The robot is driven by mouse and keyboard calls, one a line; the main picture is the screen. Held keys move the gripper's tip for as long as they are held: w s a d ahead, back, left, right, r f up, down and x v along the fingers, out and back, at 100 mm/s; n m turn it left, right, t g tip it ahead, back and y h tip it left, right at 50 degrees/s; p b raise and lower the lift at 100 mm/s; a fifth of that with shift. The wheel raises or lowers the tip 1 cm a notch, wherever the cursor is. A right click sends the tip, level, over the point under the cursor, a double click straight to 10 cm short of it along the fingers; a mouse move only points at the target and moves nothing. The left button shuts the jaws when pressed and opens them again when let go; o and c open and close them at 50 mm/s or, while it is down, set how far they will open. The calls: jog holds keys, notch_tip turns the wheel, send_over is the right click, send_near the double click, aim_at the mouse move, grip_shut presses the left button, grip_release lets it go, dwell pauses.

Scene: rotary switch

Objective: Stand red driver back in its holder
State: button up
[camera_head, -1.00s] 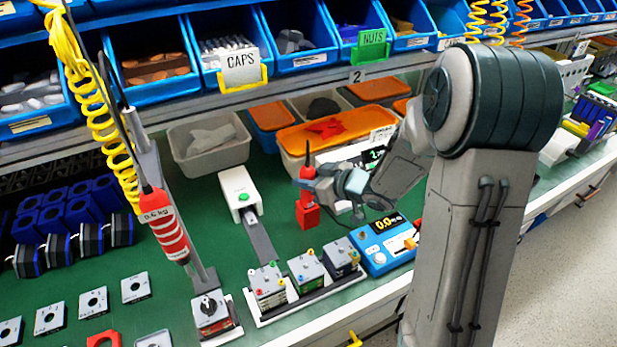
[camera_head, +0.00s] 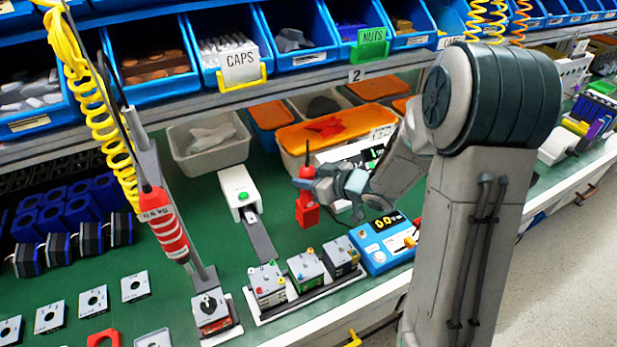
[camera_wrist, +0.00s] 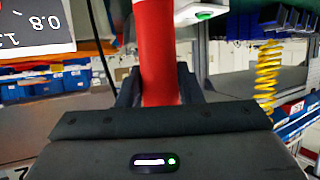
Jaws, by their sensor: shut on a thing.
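My gripper (camera_head: 305,184) is shut on the red driver (camera_head: 306,173). The driver is close to upright, with a thin black shaft pointing up above the fingers. In the wrist view its red body (camera_wrist: 157,55) stands between the two dark fingers. A red block (camera_head: 307,212) shows directly below my gripper, over the green bench top. I cannot tell whether this block is the holder or the driver's lower end, or whether it touches the bench, because the fingers cover the joint.
A red tool marked 0.6 kg (camera_head: 163,225) hangs from a yellow coil at the left. Small switch boxes (camera_head: 305,270) and a blue meter (camera_head: 383,243) stand in front. Trays (camera_head: 340,130) stand behind. Some green bench (camera_head: 277,205) is clear left of the block.

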jog(key=o, duration=0.7)
jog(key=p+v, duration=0.1)
jog(key=v, duration=1.2)
jog(key=shift+s+d+r, duration=0.2)
jog(key=shift+d, duration=0.1)
jog(key=d+r+m+t+h, duration=0.1)
jog(key=d+r+m+h, duration=0.4)
jog(key=d+h, duration=0.5)
jog(key=s+a+m+g, duration=0.1)
jog(key=s+a+g, duration=0.1)
jog(key=s, duration=0.3)
jog(key=s+a+m+g, duration=0.2)
jog(key=s+a, duration=0.1)
jog(key=s, duration=0.3)
jog(key=s+a+f+m+g, duration=0.1)
jog(key=s+a+g, duration=0.2)
jog(key=s, duration=0.2)
jog(key=shift+s+a+m, duration=0.2)
jog(key=shift+s+m, duration=0.1)
jog(key=shift+s, duration=0.05)
